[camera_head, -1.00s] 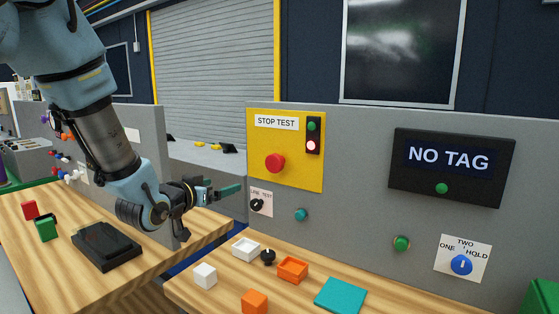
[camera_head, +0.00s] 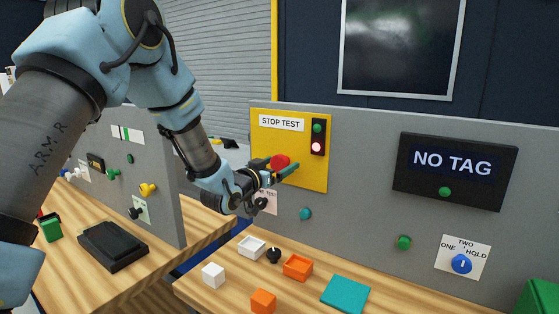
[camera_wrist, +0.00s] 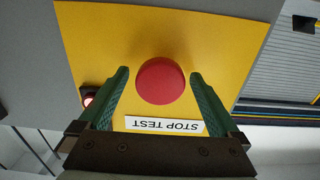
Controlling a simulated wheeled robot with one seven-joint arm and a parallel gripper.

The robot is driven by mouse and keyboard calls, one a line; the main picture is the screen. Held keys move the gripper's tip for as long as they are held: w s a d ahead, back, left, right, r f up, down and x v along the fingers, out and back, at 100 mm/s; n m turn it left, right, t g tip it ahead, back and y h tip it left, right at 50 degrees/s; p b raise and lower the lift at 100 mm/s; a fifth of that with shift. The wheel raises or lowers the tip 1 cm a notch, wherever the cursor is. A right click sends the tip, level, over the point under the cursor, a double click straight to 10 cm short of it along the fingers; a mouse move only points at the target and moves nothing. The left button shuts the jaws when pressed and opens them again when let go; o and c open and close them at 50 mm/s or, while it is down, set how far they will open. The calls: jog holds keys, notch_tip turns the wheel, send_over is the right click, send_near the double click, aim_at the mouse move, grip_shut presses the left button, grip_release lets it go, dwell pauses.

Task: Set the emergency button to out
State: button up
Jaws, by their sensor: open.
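The emergency button is a red round button (camera_head: 279,162) on the yellow STOP TEST panel (camera_head: 270,140), fixed to a grey upright board. My gripper (camera_head: 287,172) is in front of the panel at the button and partly covers it in the head view. In the wrist view the red button (camera_wrist: 161,81) lies between the two green fingers of my open gripper (camera_wrist: 158,85), with a gap on both sides. The picture there is upside down. On the panel a light column (camera_head: 317,137) shows a lit pinkish-red lamp below a green one. I cannot tell whether the button is in or out.
A dark knob (camera_head: 261,203) and a teal button (camera_head: 305,214) sit below the panel. A NO TAG screen (camera_head: 452,165), a green button (camera_head: 404,242) and a blue knob (camera_head: 461,264) are to the right. Small blocks and trays lie on the wooden table (camera_head: 225,300).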

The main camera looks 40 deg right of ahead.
jog(key=shift+w+d, duration=0.1)
jog(key=shift+d, duration=0.1)
grip_shut()
dwell(0.8)
